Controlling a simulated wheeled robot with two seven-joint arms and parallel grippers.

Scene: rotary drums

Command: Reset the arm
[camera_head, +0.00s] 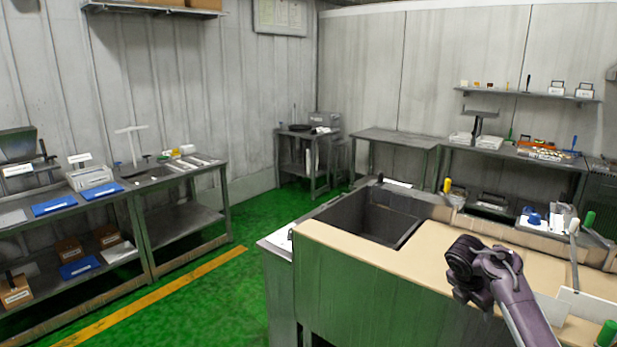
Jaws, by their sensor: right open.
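My right gripper (468,268) shows at the lower right in the head view, at the end of a dark purple-grey arm from the bottom edge. It is open, and nothing shows held in it. It is over the tan top of the workbench (400,258), right of the dark open bin (368,216). The picture does not show how high it is above the top. My left gripper is not in view.
A green-handled tool (588,220) and a white panel (590,302) stand close right of my arm. A yellow-handled tool (447,187) stands behind the bin. A side bench (150,184) runs along the left wall. Green floor (215,290) is clear between.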

